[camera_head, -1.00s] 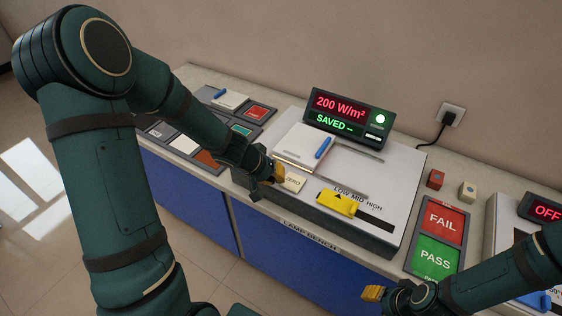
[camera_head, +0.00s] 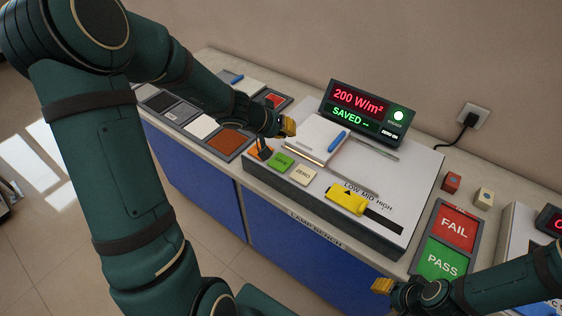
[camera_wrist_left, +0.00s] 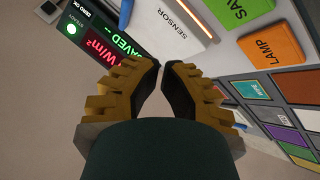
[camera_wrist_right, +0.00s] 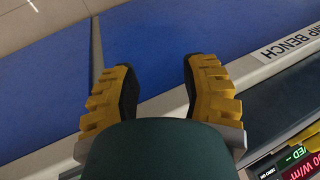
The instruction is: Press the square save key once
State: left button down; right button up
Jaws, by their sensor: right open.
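The square green SAVE key (camera_head: 281,161) is on the front left of the lamp bench (camera_head: 350,221), between the orange LAMP key (camera_head: 256,152) and the cream ZERO key (camera_head: 303,175). In the left wrist view the SAVE key (camera_wrist_left: 238,8) is cut off at the top edge. My left gripper (camera_head: 289,126) is above the bench, behind the SAVE key and apart from it. Its fingertips (camera_wrist_left: 163,68) are together with nothing between them. My right gripper (camera_head: 382,287) is open and empty in front of the bench; its fingers (camera_wrist_right: 158,72) are spread.
The display (camera_head: 362,110) reads 200 W/m² and "SAVED --". A yellow slider (camera_head: 346,199) is at the bench's front. Red FAIL (camera_head: 455,228) and green PASS (camera_head: 441,260) pads lie at right. A tray of coloured samples (camera_head: 205,127) lies at left.

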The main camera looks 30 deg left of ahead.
aim_at(285, 161)
pick_arm(q)
notch_tip(285, 161, down, 8)
jog(key=b, duration=0.6)
jog(key=shift+r, duration=0.1)
jog(key=shift+f+b, duration=0.35)
jog(key=shift+b, duration=0.35)
jog(key=shift+r, duration=0.1)
jog(key=c, duration=1.7)
grip_release()
grip_shut()
jog(key=shift+f+b, duration=0.45)
jog(key=shift+b, duration=0.25)
